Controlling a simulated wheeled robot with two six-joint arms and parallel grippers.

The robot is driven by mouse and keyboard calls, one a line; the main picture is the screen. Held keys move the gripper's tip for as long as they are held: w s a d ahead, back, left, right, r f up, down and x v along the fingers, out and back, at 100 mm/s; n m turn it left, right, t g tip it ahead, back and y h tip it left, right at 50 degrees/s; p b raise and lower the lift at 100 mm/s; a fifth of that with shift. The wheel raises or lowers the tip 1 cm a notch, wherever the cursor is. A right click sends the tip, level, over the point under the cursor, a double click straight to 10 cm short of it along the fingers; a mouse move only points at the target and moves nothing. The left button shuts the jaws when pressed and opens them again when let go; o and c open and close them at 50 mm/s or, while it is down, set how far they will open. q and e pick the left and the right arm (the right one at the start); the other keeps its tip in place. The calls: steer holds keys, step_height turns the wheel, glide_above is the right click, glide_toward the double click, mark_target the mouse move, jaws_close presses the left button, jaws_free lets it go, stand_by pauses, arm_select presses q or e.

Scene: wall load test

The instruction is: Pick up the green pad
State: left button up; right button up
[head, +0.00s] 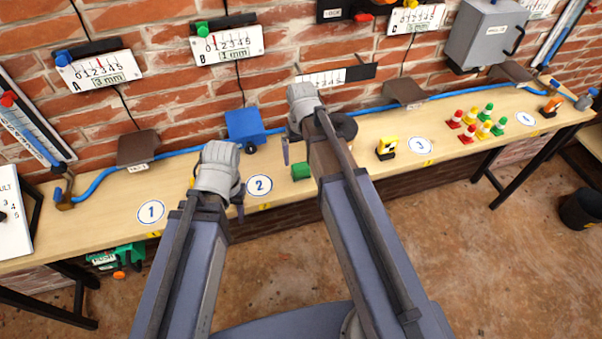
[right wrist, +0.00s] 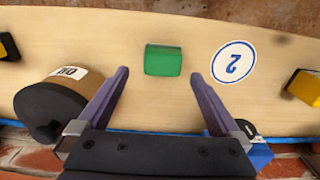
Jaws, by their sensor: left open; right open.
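The green pad (head: 301,171) is a small green block lying on the wooden bench, just right of the round mark 2 (head: 259,185). In the right wrist view the green pad (right wrist: 163,60) lies ahead of the right fingertips, roughly centred between them and not touched. My right gripper (right wrist: 160,78) is open and empty; in the head view its arm hides part of the bench beside the pad. My left gripper (head: 217,187) is open, over the bench's front part between marks 1 and 2, left of the pad, with nothing visible between its fingers.
A dark round weight (right wrist: 52,103) with a label stands beside the right gripper. A blue block (head: 245,127) stands behind mark 2. A yellow and black block (head: 387,148) sits right of the arm. The brick wall closes the back.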

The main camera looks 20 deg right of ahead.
mark_target(300, 166)
steer(key=shift+s+f, duration=0.1)
steer(key=shift+f, duration=0.05)
steer(key=f+b, duration=0.5)
steer(key=shift+a+f, duration=0.15)
steer(key=shift+a, duration=0.05)
steer(key=c, duration=1.4)
step_height(300, 166, up, 10)
steer(key=p, duration=1)
